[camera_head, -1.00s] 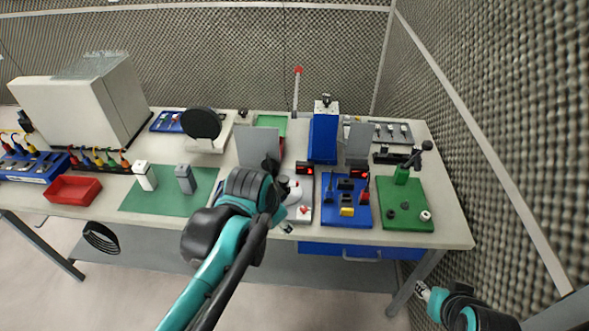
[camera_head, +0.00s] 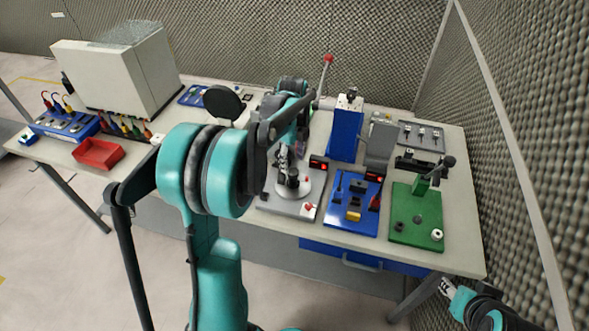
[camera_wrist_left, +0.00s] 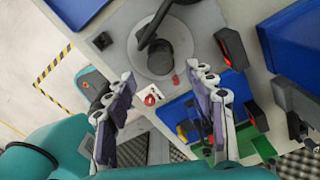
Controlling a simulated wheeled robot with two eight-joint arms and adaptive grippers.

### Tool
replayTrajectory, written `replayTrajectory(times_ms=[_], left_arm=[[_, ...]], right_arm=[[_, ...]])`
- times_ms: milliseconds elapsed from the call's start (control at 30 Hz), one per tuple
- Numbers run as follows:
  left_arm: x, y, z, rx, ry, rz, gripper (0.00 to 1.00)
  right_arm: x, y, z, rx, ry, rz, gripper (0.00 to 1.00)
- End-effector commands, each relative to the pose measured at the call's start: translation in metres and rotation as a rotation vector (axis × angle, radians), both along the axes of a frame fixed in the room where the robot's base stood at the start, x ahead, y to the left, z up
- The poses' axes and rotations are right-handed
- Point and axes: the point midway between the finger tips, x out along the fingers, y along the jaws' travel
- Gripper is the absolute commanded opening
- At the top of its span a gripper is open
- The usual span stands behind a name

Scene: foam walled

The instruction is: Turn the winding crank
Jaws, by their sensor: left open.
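A grey plate (camera_head: 290,207) near the front of the bench carries a round pale disc with a dark crank (camera_head: 293,183) standing on it. In the left wrist view the disc and dark crank arm (camera_wrist_left: 157,42) lie beyond the fingertips. My left gripper (camera_head: 281,160) is over this plate, partly hidden by its own arm. My right gripper (camera_head: 447,288) is low at the bottom right, small and unclear.
A blue board (camera_head: 337,222) with small parts and a green board (camera_head: 405,235) with a black-handled lever (camera_head: 435,170) stand to the right. A tall blue block (camera_head: 345,133) and a red-tipped rod (camera_head: 326,75) stand behind. A foam wall closes the right side.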

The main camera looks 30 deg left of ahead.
Motion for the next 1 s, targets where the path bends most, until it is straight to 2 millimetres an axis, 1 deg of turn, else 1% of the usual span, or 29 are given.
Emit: replayTrajectory(times_ms=[33,100,233,400,600,633,667,700,767,800,1000], left_arm=[[0.0,0.0,-0.012,0.0,0.0,0.0,0.55],[0.0,0.0,-0.023,0.0,-0.001,0.0,0.55],[0.0,0.0,-0.037,0.0,-0.001,0.001,0.55],[0.0,0.0,-0.044,0.001,-0.001,0.001,0.55],[0.0,0.0,-0.043,0.001,-0.001,0.001,0.55],[0.0,0.0,-0.043,0.001,-0.001,0.001,0.49],[0.0,0.0,-0.043,0.001,-0.001,0.001,0.41],[0.0,0.0,-0.043,0.001,-0.001,0.002,0.31],[0.0,0.0,-0.043,0.001,-0.001,0.002,0.15],[0.0,0.0,-0.043,0.001,-0.001,0.002,0.05],[0.0,0.0,-0.043,0.001,-0.001,0.003,0.05]], right_arm=[[0.0,0.0,-0.005,0.0,0.0,0.0,0.4],[0.0,0.0,-0.008,0.0,0.0,0.0,0.4],[0.0,0.0,-0.012,0.0,0.0,0.0,0.4],[0.0,0.0,-0.014,0.0,0.0,0.0,0.4],[0.0,0.0,-0.013,0.0,0.0,0.0,0.4],[0.0,0.0,-0.013,0.0,0.0,0.0,0.4],[0.0,0.0,-0.013,0.0,0.0,0.0,0.4],[0.0,0.0,-0.013,0.0,0.0,0.0,0.4],[0.0,0.0,-0.013,0.0,0.0,0.0,0.4],[0.0,0.0,-0.013,0.0,0.0,0.0,0.4],[0.0,0.0,-0.013,0.0,0.0,0.0,0.4]])
